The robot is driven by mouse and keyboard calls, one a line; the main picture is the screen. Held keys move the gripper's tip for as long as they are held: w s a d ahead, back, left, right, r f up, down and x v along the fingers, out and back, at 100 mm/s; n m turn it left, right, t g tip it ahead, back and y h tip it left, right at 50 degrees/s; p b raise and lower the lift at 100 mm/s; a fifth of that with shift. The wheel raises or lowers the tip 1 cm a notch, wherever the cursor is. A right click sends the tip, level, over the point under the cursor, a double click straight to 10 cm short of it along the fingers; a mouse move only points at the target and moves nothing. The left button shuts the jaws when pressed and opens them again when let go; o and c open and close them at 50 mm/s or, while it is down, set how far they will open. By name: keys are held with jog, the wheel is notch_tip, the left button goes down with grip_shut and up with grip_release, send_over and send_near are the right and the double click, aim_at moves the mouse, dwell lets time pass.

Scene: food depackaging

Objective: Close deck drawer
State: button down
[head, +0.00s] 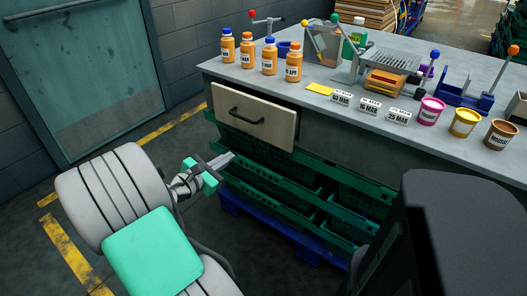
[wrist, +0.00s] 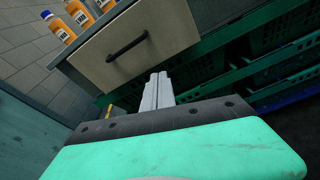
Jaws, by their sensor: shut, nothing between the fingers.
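The deck drawer (head: 252,117) has a beige front with a black bar handle (head: 246,117) and sits under the left end of the counter. It stands pulled out some way, with a dark gap behind its top edge. In the wrist view the drawer front (wrist: 136,48) fills the upper middle, with the handle (wrist: 127,46) tilted across it. My gripper (head: 230,158) is shut and empty, in front of and below the drawer front. In the wrist view its fingertips (wrist: 158,76) point at the drawer's lower part; I cannot tell whether they touch.
Several orange bottles (head: 247,50) stand on the counter (head: 320,84) above the drawer. Green crates (head: 262,165) on a blue pallet (head: 262,222) fill the space below it. Date labels (head: 369,106) and colored tubs (head: 465,122) stand farther right. The floor at left is clear near a closed door (head: 85,70).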

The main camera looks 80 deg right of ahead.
jog(key=s+d+r+n+g+h, duration=0.1)
jog(key=s+d+n+h, duration=0.1)
jog(key=s+n, duration=0.1)
jog(key=p, duration=0.2)
send_near(270, 127)
jog(key=x, duration=0.5)
jog(key=shift+s+d+f, duration=0.15)
jog(key=shift+s+d, duration=0.25)
jog(key=shift+d, duration=0.45)
